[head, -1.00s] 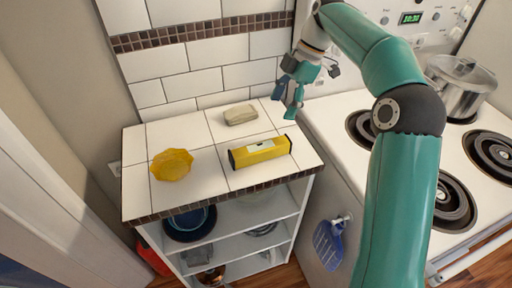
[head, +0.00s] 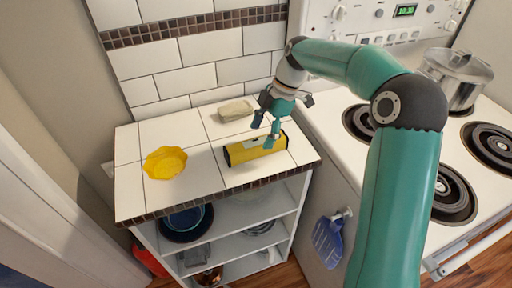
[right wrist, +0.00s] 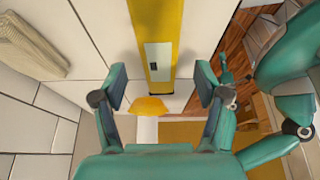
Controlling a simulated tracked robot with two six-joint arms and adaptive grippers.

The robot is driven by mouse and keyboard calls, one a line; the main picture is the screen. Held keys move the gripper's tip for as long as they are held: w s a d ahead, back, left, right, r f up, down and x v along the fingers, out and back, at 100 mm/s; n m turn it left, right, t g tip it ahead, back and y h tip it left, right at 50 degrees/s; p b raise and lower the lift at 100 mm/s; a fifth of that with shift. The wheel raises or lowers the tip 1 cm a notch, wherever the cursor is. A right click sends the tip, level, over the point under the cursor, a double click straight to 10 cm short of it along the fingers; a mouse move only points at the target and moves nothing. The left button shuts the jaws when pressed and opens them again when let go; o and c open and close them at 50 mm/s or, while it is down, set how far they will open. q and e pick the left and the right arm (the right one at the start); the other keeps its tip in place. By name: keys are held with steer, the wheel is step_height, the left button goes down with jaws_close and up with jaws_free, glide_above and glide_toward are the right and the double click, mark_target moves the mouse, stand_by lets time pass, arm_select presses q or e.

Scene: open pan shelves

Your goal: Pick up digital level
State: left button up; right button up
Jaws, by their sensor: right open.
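The digital level (head: 238,156) is a yellow bar with black ends and a pale display panel. It lies flat on the white tiled counter, and in the right wrist view (right wrist: 150,22) it runs down from the top edge. My right gripper (head: 265,132) is open and empty, above the level's rear side in the head view. In the right wrist view its two fingers (right wrist: 162,85) are spread to either side of the level's line, apart from it. One finger partly hides the level in the head view. My left gripper is not seen.
A yellow scalloped bowl (head: 165,163) stands left of the level. A beige block (head: 236,110) lies behind it near the tiled wall. The stove with a steel pot (head: 455,80) stands to the right. Open shelves (head: 240,230) with dishes are below the counter.

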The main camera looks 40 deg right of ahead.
mark_target(258, 141)
steer(key=x, duration=0.4)
steer(key=shift+w+a+f, duration=0.1)
steer(key=shift+f, duration=0.05)
steer(key=c, duration=1.3)
